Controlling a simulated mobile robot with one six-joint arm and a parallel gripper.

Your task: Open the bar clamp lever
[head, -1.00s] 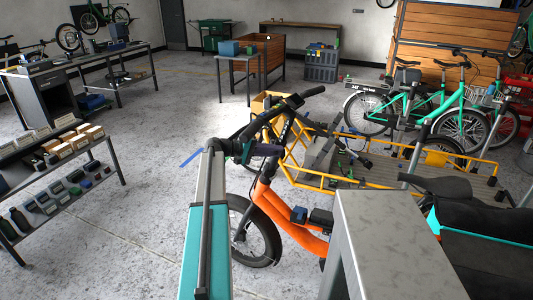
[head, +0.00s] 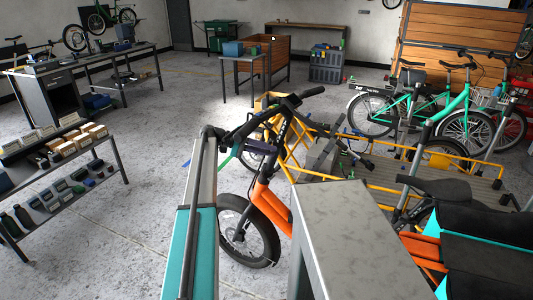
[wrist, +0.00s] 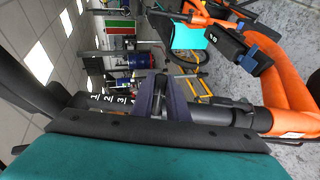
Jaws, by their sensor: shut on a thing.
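In the wrist view my gripper (wrist: 161,84) shows as two dark blue fingers at the middle. They are shut on a narrow black part, which looks like the bar clamp lever (wrist: 160,97); the fingers hide most of it. It sits at a dark bar (wrist: 208,113) that runs across the picture. White marks 1, 2, 3 show to its left, and an orange bike frame (wrist: 285,122) to its right. In the head view the orange frame (head: 270,208) stands below black handlebars (head: 288,103). My gripper and the lever are hard to tell apart from the dark bars there.
A grey block (head: 360,230) stands close in front. A yellow-railed cargo bed (head: 380,188) lies behind the orange bike, with green bikes (head: 465,105) beyond. A shelf with boxes (head: 70,165) stands at left. The floor (head: 120,215) between shelf and bike is clear.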

